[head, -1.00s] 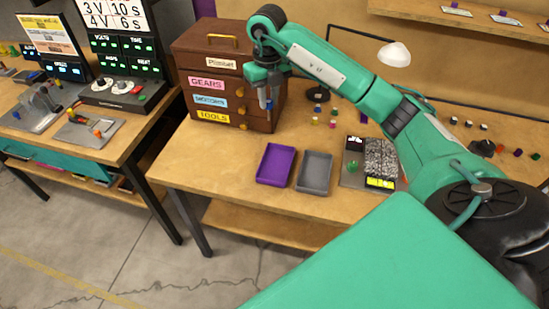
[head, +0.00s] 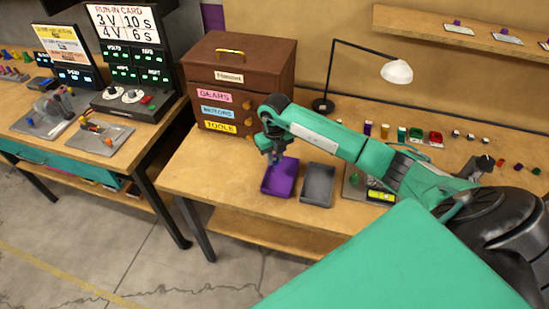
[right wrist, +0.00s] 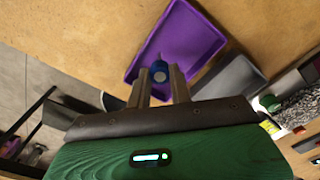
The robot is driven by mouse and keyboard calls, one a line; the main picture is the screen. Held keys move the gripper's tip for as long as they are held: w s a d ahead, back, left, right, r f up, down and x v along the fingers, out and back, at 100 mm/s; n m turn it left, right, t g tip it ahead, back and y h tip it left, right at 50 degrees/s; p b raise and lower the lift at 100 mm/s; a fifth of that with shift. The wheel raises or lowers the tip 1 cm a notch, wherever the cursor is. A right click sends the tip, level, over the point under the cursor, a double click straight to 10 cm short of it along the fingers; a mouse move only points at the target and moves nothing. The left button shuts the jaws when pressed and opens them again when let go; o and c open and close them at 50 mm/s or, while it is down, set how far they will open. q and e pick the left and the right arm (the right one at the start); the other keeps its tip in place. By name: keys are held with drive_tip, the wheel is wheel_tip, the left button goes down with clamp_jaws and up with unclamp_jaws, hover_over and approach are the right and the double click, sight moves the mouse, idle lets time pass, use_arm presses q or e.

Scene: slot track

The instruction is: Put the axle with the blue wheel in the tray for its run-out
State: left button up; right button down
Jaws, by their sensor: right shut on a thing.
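The purple tray (head: 279,182) lies at the front of the middle bench. It also shows in the right wrist view (right wrist: 205,30). My right gripper (head: 272,158) is over the far left part of this tray, pointing down. In the right wrist view my right gripper (right wrist: 160,82) is shut on a small part with a blue round end (right wrist: 159,70), seen end-on between the fingers against the tray. The rest of the axle is hidden by the fingers. I cannot tell whether it touches the tray floor. My left gripper is out of view.
A dark grey tray (head: 317,185) stands just right of the purple one. A brown drawer cabinet (head: 236,75) stands behind them, with a lamp (head: 396,72) to its right. Several small coloured parts line the back right. A second bench with panels stands at left.

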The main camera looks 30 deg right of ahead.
drive_tip(key=shift+f, duration=0.9)
drive_tip(key=c, duration=1.3)
unclamp_jaws()
drive_tip(key=shift+f, duration=0.1)
drive_tip(key=shift+o, duration=0.2)
